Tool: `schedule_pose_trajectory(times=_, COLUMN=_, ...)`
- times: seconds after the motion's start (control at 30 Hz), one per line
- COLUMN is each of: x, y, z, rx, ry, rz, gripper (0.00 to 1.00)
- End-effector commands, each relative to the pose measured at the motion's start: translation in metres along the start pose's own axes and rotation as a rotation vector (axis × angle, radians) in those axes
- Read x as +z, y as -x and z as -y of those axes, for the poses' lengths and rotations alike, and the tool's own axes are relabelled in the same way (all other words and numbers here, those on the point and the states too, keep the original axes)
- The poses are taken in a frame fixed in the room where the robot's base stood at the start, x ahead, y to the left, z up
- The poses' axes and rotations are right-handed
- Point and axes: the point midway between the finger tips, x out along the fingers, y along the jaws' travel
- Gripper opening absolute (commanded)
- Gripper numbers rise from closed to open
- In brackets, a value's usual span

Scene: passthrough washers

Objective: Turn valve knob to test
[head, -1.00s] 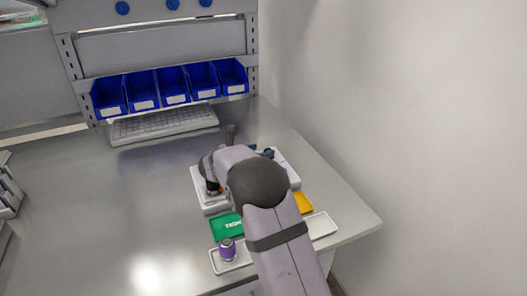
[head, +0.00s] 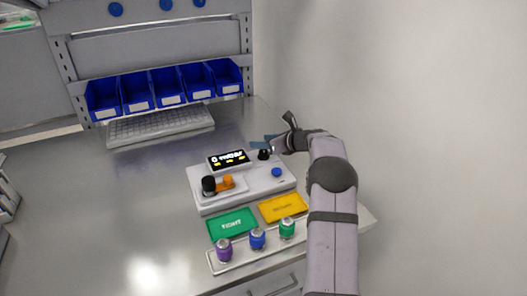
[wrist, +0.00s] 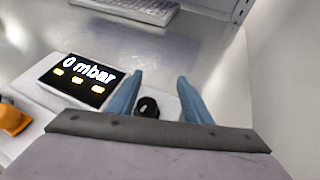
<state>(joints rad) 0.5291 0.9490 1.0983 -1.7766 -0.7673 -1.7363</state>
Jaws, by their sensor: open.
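The white test device (head: 235,190) stands on the bench. Its display (head: 229,159) reads "0 mbar"; it also shows in the wrist view (wrist: 82,80). A black knob (head: 264,154) sits at the device's right rear corner. In the wrist view the knob (wrist: 147,107) is between my open blue fingers, nearer the left one; I cannot tell whether they touch. My gripper (head: 272,141) is at the device's right rear, and in the wrist view (wrist: 158,85) it holds nothing visible. An orange part (head: 227,182) with a black cap (head: 209,184) and a blue button (head: 277,172) are on the device.
A green card (head: 232,223) and a yellow card (head: 283,207) lie in front. A tray (head: 217,268) holds a purple (head: 224,250), a blue (head: 257,238) and a green-banded piece (head: 287,228). A keyboard (head: 160,124) and blue bins (head: 168,86) are behind. The left bench is clear.

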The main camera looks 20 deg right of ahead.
Motion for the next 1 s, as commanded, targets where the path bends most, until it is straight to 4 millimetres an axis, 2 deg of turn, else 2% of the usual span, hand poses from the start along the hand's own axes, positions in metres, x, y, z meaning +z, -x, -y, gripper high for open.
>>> schedule_pose_trajectory(times=0.27, x=-0.017, y=0.046, z=-0.007, rx=0.224, ry=0.138, rz=0.047, gripper=0.45)
schedule_pose_trajectory(times=0.37, x=-0.029, y=0.060, z=0.000, rx=0.254, ry=0.159, rz=0.061, gripper=0.45)
schedule_pose_trajectory(times=0.5, x=-0.033, y=0.074, z=0.005, rx=0.276, ry=0.175, rz=0.073, gripper=0.45)
schedule_pose_trajectory(times=0.77, x=-0.033, y=0.072, z=0.004, rx=0.282, ry=0.176, rz=0.074, gripper=0.45)
schedule_pose_trajectory(times=1.0, x=-0.030, y=0.047, z=-0.005, rx=0.284, ry=0.175, rz=0.073, gripper=0.45)
